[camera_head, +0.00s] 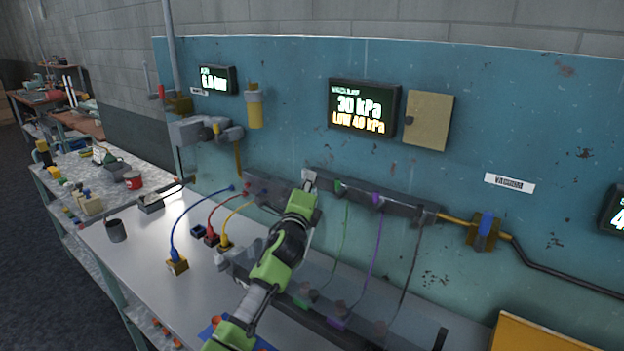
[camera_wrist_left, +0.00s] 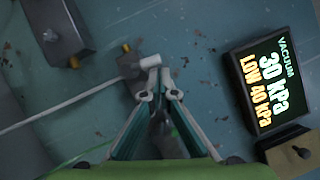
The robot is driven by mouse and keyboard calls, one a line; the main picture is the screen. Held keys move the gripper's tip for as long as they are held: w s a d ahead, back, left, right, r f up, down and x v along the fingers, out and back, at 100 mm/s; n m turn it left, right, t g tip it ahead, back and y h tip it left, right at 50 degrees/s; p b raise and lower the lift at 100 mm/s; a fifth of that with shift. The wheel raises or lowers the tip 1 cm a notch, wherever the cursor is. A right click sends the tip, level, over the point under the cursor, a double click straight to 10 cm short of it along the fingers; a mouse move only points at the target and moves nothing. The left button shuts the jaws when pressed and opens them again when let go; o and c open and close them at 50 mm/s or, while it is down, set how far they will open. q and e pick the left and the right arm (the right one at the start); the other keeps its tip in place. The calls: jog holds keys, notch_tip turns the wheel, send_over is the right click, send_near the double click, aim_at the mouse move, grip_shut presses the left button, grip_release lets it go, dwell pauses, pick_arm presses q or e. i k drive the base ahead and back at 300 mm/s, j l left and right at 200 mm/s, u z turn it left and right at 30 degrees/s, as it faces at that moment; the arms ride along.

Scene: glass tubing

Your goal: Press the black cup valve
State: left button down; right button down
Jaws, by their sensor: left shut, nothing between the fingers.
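A dark valve rail (camera_head: 400,208) runs along the blue wall panel. A green valve (camera_head: 340,187) and a purple valve (camera_head: 377,199) sit on it, each with a tube of its colour hanging down. A black tube (camera_head: 408,262) hangs from the rail's right part, where the black cup valve (camera_head: 428,217) is hard to make out. My left gripper (camera_head: 309,180) is shut and empty at the rail's left end, left of the green valve. In the left wrist view its fingertips (camera_wrist_left: 152,65) overlap a dark block with a pale tube; contact is unclear. My right gripper is not in view.
The vacuum display (camera_head: 362,108) reads 30 kPa, LOW 40 kPa, above the rail; it also shows in the wrist view (camera_wrist_left: 268,85). A blue-handled valve (camera_head: 486,228) is on the wall at right. Blue, red and yellow cables lie on the bench (camera_head: 140,245).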

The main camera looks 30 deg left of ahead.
aim_at(419, 221)
jog(key=k+l, duration=0.25)
jog(key=k, duration=0.15)
jog(key=k+l, duration=0.3)
jog(key=k, duration=0.05)
